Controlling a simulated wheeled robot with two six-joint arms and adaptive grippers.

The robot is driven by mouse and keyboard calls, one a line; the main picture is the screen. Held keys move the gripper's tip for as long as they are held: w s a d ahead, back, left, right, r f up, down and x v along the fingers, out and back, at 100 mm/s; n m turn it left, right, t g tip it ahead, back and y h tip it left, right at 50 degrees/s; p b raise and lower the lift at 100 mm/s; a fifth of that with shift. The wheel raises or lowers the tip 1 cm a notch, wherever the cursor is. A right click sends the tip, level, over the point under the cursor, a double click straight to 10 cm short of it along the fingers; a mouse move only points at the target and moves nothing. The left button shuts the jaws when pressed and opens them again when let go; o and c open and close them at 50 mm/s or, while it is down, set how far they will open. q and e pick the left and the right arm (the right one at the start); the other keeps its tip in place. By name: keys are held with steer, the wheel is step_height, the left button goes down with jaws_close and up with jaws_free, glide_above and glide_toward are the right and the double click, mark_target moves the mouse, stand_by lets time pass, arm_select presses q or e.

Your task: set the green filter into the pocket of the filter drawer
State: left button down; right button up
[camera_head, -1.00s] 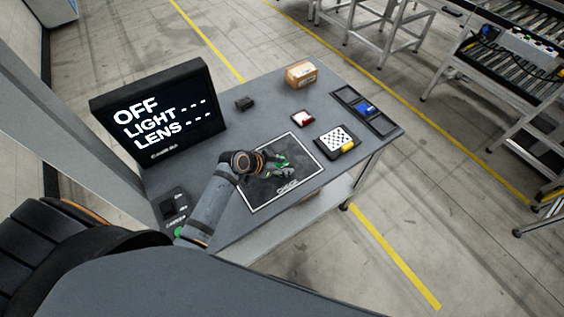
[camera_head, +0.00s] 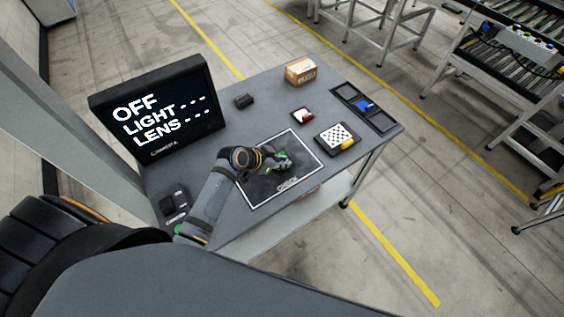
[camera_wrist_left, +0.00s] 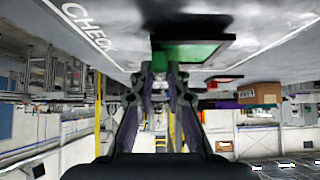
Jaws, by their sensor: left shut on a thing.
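The green filter (camera_wrist_left: 190,54) shows as a green pane in a dark frame at the top of the left wrist view. Only a sliver of its green (camera_head: 283,153) shows in the head view. My left gripper (camera_head: 281,162) is shut on it, over the black mat marked CHECK. The fingertips (camera_wrist_left: 161,72) meet at the filter's near edge in the wrist view. A black tray with compartments (camera_head: 347,93), with a blue piece in the middle, lies at the table's right end. I cannot tell surely whether it is the filter drawer. My right gripper is not in view.
A screen (camera_head: 160,112) reading OFF stands left. A dark device (camera_head: 173,203) sits at the near left corner.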

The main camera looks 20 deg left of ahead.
arm_select(q)
steer(key=r, duration=0.1)
steer(key=r+b, duration=0.1)
steer(key=shift+s+d+r, duration=0.1)
steer(key=shift+s+r, duration=0.15)
steer(key=shift+r, duration=0.15)
steer(key=s+d+r, duration=0.3)
steer(key=s+r, duration=0.6)
steer(key=s, duration=0.4)
steer(key=shift+d+r, duration=0.15)
steer(key=shift+r, duration=0.15)
